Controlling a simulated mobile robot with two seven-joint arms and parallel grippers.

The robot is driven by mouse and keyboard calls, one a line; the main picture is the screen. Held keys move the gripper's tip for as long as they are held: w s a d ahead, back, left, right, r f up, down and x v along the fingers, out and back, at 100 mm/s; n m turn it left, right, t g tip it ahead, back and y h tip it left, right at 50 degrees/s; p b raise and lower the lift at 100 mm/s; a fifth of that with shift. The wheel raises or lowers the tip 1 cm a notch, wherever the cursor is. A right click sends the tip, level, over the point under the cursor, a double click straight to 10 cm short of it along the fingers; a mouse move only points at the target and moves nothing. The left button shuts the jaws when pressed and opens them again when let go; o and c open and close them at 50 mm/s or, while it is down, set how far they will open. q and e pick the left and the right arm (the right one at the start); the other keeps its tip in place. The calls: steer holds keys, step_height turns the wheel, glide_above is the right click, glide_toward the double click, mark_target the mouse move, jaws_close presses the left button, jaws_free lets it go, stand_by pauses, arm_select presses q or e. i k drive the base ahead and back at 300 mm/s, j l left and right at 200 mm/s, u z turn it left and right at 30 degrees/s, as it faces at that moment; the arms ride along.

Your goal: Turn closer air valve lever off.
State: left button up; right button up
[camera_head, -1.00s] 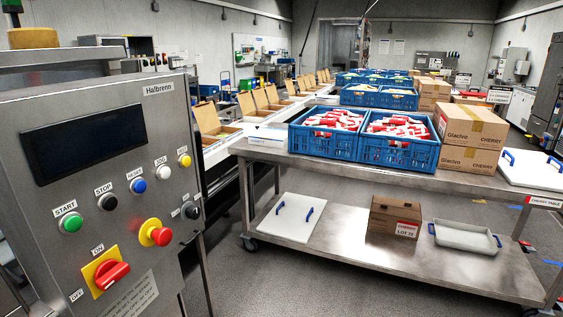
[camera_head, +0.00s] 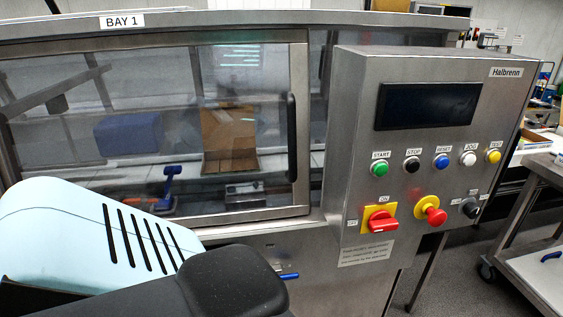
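A small blue lever (camera_head: 288,276) shows low on the front of the steel machine, just right of the black end of my arm link. It lies about level, and its left part and mount are partly hidden behind that link; I cannot tell its on or off marking. My pale blue and black arm link fills the lower left of the view. Neither of my grippers is in view.
The machine, labelled BAY 1 (camera_head: 122,21), has a clear guard door with a black handle (camera_head: 291,137). Its control panel (camera_head: 352,110) carries several buttons, a red rotary switch (camera_head: 382,222) and a red emergency button (camera_head: 432,212). A steel table (camera_head: 540,215) stands at the right.

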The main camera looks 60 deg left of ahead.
mark_target(291, 276)
steer(key=j+u, duration=0.15)
steer(key=u, duration=1.5)
steer(key=i+l, duration=0.1)
steer(key=l, duration=0.2)
steer(key=i+l, duration=0.1)
steer(key=l, duration=0.15)
steer(key=i+l, duration=0.1)
steer(key=l, duration=0.2)
